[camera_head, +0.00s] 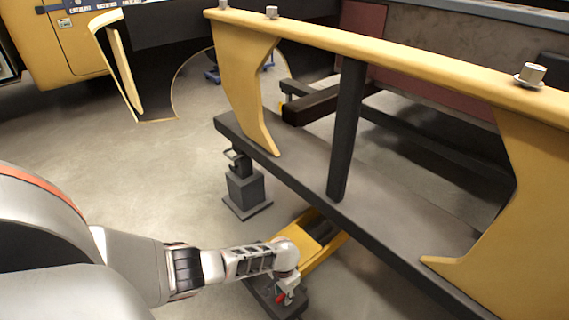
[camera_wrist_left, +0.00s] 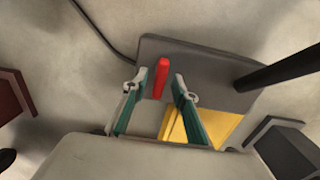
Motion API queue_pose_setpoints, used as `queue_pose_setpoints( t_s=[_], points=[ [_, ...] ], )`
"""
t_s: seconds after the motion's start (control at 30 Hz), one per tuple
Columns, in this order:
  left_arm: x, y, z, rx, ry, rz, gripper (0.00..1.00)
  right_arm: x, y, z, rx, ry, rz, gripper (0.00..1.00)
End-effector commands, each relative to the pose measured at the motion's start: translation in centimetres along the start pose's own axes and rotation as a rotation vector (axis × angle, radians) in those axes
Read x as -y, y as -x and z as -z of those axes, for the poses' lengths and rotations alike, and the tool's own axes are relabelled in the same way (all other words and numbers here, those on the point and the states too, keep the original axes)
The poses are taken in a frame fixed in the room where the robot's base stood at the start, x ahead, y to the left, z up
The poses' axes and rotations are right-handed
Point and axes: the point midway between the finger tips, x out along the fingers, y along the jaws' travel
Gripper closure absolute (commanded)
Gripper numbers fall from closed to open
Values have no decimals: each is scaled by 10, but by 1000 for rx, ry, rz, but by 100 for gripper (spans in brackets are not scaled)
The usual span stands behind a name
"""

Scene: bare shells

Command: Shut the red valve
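The red valve (camera_wrist_left: 161,78) shows in the left wrist view as a narrow red handle on a dark grey plate (camera_wrist_left: 205,72). In the head view a small red part of it (camera_head: 280,298) shows low down, beside my left gripper (camera_head: 287,292). In the wrist view the two green-sided fingers of my left gripper (camera_wrist_left: 161,84) stand apart on either side of the handle, with a gap on each side. The gripper is open. How far the handle sits in depth between the fingertips is hard to tell. My right gripper is not in view.
A yellow frame with a long top rail (camera_head: 400,57) and a dark lower beam (camera_head: 300,180) stands to the right of my left arm. A dark grey block on a base (camera_head: 245,190) stands on the floor. Open floor (camera_head: 120,180) lies at the left.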

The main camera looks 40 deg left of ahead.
Motion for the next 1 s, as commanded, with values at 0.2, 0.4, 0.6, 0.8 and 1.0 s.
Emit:
queue_pose_setpoints(
  t_s=[0.2,0.4,0.6,0.8,1.0],
  points=[
    [0,0,0,0,0,0,100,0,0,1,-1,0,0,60],
    [0,0,-1,1,-2,0,100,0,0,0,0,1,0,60],
    [0,-1,-1,2,-42,0,100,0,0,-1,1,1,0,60],
    [0,-1,-2,3,-152,-1,100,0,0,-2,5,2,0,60],
    [0,-2,-3,4,-326,-1,100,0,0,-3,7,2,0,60]
  ],
)
